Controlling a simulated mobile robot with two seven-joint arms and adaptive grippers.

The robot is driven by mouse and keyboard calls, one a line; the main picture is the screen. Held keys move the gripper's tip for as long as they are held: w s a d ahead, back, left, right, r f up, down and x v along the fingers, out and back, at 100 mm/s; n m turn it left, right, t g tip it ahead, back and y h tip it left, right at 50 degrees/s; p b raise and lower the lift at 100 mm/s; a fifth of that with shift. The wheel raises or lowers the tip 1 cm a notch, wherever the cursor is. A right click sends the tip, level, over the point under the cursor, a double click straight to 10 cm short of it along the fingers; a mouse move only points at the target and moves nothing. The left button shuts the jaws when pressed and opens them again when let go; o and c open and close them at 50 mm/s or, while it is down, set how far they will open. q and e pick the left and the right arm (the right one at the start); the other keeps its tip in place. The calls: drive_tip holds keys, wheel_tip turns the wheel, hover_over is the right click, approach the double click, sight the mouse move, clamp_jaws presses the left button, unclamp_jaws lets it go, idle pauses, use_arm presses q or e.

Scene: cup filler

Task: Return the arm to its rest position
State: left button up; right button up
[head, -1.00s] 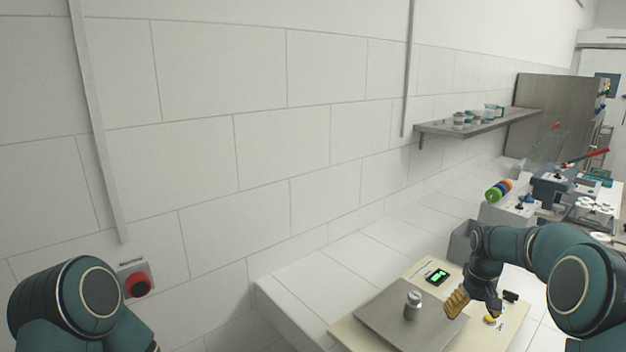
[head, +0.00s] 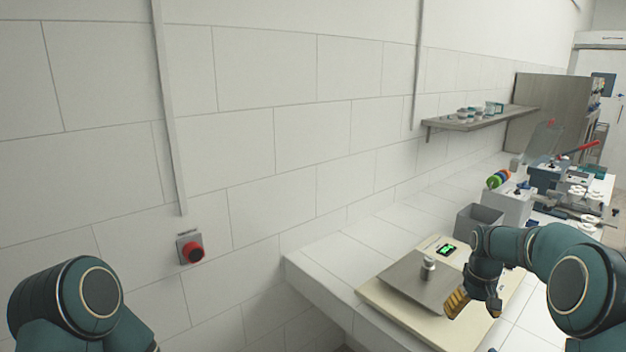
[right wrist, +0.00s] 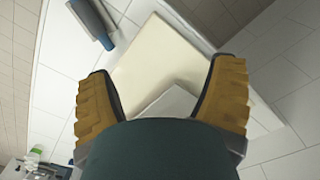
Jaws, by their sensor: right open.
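My right arm reaches in from the right in the head view, bent at the elbow. Its gripper (head: 474,304) hangs down with yellow-brown fingers in front of the right side of the scale. The right wrist view shows the two fingers (right wrist: 160,95) wide apart with nothing between them. The scale has a cream base (head: 376,296), a grey plate (head: 408,286) and a lit green display (head: 447,250). A small metal cylinder (head: 428,270) stands upright on the plate, apart from the gripper. My left shoulder shows at the lower left; the left gripper is out of view.
The white tiled counter (head: 325,272) ends at a front left corner. A grey open bin (head: 478,220) stands behind my right arm, with machines (head: 560,185) further back. A wall shelf (head: 480,119) holds several small jars. A red button (head: 193,252) is on the wall.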

drive_tip(key=s+a+f+t+y+b, duration=0.1)
drive_tip(key=s+a+f, duration=0.3)
drive_tip(key=a+f, duration=0.45)
drive_tip(key=s+a+f+y+b, duration=0.1)
drive_tip(key=s+a+f, duration=0.3)
drive_tip(key=a+f, duration=0.45)
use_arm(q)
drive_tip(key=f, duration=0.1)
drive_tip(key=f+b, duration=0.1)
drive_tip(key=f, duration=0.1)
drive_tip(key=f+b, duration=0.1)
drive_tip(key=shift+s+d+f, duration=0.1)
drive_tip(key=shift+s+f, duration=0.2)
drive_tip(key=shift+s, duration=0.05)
use_arm(e)
drive_tip(key=s+a+f, duration=0.3)
drive_tip(key=s, duration=0.3)
drive_tip(key=s+a+f+m+y, duration=0.1)
drive_tip(key=s+a+f, duration=0.2)
drive_tip(key=s, duration=0.3)
drive_tip(key=s+a+f+t+y, duration=0.1)
drive_tip(key=s+a+f, duration=0.2)
drive_tip(key=s, duration=0.3)
drive_tip(key=shift+a+f+m, duration=0.15)
drive_tip(key=shift+a+m, duration=0.15)
drive_tip(key=shift+a, duration=0.4)
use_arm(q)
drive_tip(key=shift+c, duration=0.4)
use_arm(e)
drive_tip(key=shift+c, duration=0.3)
